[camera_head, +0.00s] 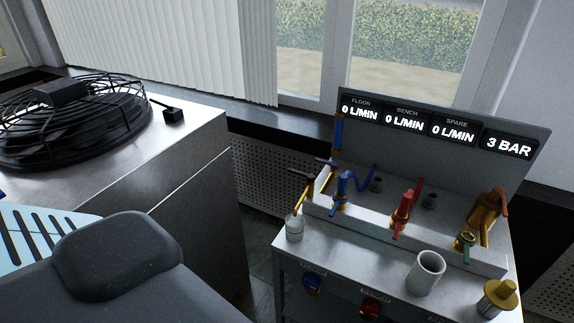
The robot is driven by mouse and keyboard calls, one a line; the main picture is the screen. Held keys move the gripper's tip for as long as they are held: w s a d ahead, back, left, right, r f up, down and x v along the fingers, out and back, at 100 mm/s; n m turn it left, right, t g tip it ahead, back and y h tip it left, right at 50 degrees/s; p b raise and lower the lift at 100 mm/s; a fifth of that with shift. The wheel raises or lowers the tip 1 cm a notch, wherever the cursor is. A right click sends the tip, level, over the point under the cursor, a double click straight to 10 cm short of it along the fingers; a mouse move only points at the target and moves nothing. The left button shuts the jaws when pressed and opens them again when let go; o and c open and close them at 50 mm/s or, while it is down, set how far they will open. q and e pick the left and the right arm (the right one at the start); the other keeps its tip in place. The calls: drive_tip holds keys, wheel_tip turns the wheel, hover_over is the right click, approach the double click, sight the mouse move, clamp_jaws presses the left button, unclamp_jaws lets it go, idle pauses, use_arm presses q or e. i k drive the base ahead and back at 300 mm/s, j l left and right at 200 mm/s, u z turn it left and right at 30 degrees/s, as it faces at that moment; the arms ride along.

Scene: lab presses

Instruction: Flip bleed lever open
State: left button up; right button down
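A small workbench (330,262) at the right carries a white manifold box (375,228) with several coloured levers and fittings. From left to right there is a dark purple lever (300,173) on a thin brass pipe, a blue lever (341,187), a red lever (402,213), a green lever (466,241) and an orange-brown lever (500,202) on a brass body. No lever has a readable bleed label, so I cannot tell for certain which one is the bleed lever. Neither of my grippers is in view.
A display panel (440,160) behind the levers reads 0 L/MIN three times and 3 BAR. A small clear bottle (295,228), a white cup (426,272) and a brass fitting (497,298) stand on the bench. A black caged fan (68,118) sits on a metal cabinet (180,150).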

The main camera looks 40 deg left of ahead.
sight(310, 177)
drive_tip(key=u, duration=1)
